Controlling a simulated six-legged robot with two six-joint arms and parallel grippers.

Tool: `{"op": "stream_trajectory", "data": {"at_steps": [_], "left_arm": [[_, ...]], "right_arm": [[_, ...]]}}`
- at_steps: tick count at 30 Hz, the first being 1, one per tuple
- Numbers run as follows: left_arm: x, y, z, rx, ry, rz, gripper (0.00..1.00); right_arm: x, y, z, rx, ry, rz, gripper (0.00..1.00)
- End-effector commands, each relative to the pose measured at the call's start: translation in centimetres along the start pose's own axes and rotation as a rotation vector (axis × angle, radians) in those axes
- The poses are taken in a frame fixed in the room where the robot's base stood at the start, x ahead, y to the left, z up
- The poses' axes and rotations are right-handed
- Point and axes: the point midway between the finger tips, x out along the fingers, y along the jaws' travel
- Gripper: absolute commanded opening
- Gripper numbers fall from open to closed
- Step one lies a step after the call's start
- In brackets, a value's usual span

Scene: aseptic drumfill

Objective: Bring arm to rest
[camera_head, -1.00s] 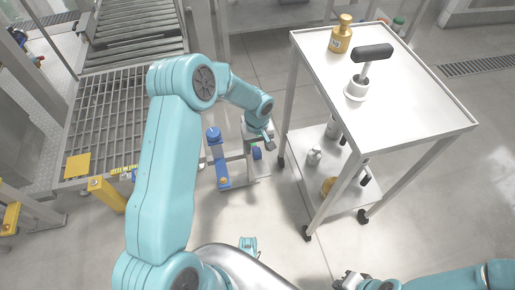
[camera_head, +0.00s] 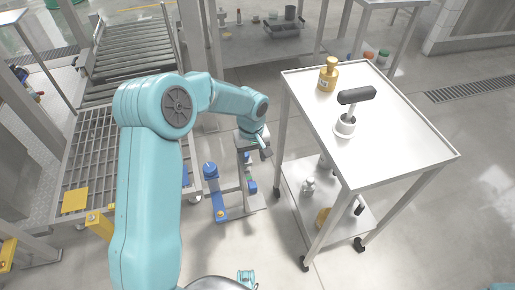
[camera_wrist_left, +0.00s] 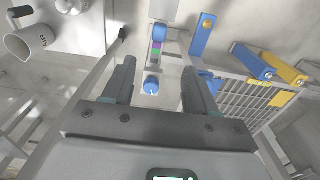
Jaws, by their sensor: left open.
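My left arm (camera_head: 150,190) is teal and rises from the bottom of the head view, bends at a high elbow and reaches right and down. Its gripper (camera_head: 262,145) hangs left of the white cart, near a blue post stand. In the left wrist view the two dark fingers (camera_wrist_left: 158,85) are wide apart with nothing held between them.
The white cart (camera_head: 385,135) carries a gold bottle (camera_head: 328,76) and a white holder (camera_head: 344,127) with a black-handled tool. A blue stand (camera_head: 214,190) is beside the cart. A grated platform (camera_head: 92,150) and roller conveyor (camera_head: 135,60) are at left. Open floor lies right.

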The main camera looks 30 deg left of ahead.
Motion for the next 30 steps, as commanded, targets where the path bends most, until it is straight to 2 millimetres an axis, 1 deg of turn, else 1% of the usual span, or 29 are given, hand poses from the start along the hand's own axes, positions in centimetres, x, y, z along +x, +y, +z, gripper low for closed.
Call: {"op": "stream_trajectory", "data": {"at_steps": [7, 8, 10, 11, 14, 15, 17, 18, 20, 21, 22, 24, 26, 28, 30], "left_arm": [[0.2, 0.1, 0.1, 0.003, -0.003, -0.002, 0.57], [0.6, 0.2, 0.3, 0.008, -0.009, -0.007, 0.57], [2.2, 0.1, 1.7, 0.028, -0.045, -0.034, 0.57], [3.1, -0.1, 2.8, 0.038, -0.072, -0.051, 0.57], [7.2, -1.1, 8.3, 0.079, -0.197, -0.094, 0.57], [9.0, -1.4, 11.2, 0.109, -0.25, -0.09, 0.57], [11.4, -1.9, 15.7, 0.168, -0.325, -0.063, 0.57], [12.8, -2.3, 18.5, 0.209, -0.366, -0.033, 0.57], [14.3, -3.1, 22.6, 0.271, -0.412, 0.018, 0.57], [15.1, -3.7, 25.0, 0.312, -0.43, 0.056, 0.57], [15.4, -4.1, 26.5, 0.339, -0.435, 0.083, 0.57], [15.9, -4.8, 28.9, 0.396, -0.423, 0.14, 0.57], [16.1, -5.3, 30.1, 0.442, -0.395, 0.182, 0.57], [16.2, -5.6, 30.8, 0.496, -0.342, 0.226, 0.57], [16.2, -5.3, 30.4, 0.557, -0.261, 0.27, 0.57]], "right_arm": [[0.0, 0.0, 0.0, 0.0, 0.0, 0.0, 0.0], [0.0, 0.0, 0.0, 0.0, 0.0, 0.0, 0.0], [0.0, 0.0, 0.0, 0.0, 0.0, 0.0, 0.0], [0.0, 0.0, 0.0, 0.0, 0.0, 0.0, 0.0], [0.0, 0.0, 0.0, 0.0, 0.0, 0.0, 0.0], [0.0, 0.0, 0.0, 0.0, 0.0, 0.0, 0.0], [0.0, 0.0, 0.0, 0.0, 0.0, 0.0, 0.0], [0.0, 0.0, 0.0, 0.0, 0.0, 0.0, 0.0], [0.0, 0.0, 0.0, 0.0, 0.0, 0.0, 0.0], [0.0, 0.0, 0.0, 0.0, 0.0, 0.0, 0.0], [0.0, 0.0, 0.0, 0.0, 0.0, 0.0, 0.0], [0.0, 0.0, 0.0, 0.0, 0.0, 0.0, 0.0], [0.0, 0.0, 0.0, 0.0, 0.0, 0.0, 0.0], [0.0, 0.0, 0.0, 0.0, 0.0, 0.0, 0.0], [0.0, 0.0, 0.0, 0.0, 0.0, 0.0, 0.0]]}}
